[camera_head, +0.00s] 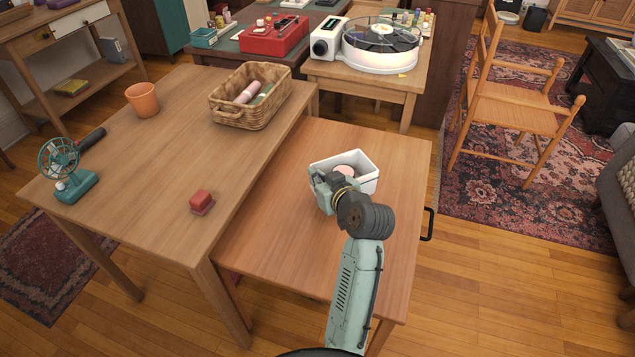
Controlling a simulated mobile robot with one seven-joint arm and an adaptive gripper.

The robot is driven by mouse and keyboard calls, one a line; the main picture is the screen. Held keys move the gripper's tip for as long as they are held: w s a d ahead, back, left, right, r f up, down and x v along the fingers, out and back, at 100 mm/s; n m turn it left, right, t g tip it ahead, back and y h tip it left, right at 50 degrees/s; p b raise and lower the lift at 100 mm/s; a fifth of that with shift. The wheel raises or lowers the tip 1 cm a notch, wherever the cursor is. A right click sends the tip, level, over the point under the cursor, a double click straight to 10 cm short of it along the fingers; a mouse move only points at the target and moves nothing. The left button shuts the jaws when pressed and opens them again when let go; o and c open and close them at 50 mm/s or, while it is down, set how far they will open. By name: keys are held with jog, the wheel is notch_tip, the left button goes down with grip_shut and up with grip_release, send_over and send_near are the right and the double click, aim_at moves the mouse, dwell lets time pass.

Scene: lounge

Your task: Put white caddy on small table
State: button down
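A white caddy (364,186) with a rounded pinkish item (345,171) inside stands on the lower wooden table (290,200) in the middle, which has a black handle on its right side. My gripper (322,183) is at the caddy's left front side, overlapping it in the picture. The wrist hides the fingertips, so I cannot tell whether they touch or grip the caddy. A small light wooden table (352,76) at the back carries a white round machine (381,48). Which table the task calls small is not clear.
A taller wooden table (150,180) on the left holds a wicker basket (250,95), an orange cup (143,99), a teal fan (70,172) and a red block (202,201). A wooden chair (515,105) stands at right. The lower table is clear around the caddy.

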jog(key=shift+w+a, duration=0.15)
jog(key=shift+w, duration=0.1)
jog(key=shift+f+p, duration=0.35)
jog(key=shift+f, duration=1.35)
jog(key=shift+f, duration=0.25)
jog(key=c, duration=1.8)
grip_release()
jog(key=shift+r, duration=0.25)
jog(key=b+v, duration=0.1)
jog(key=v, duration=1.1)
jog(key=shift+b, duration=0.4)
jog(key=shift+f, duration=0.15)
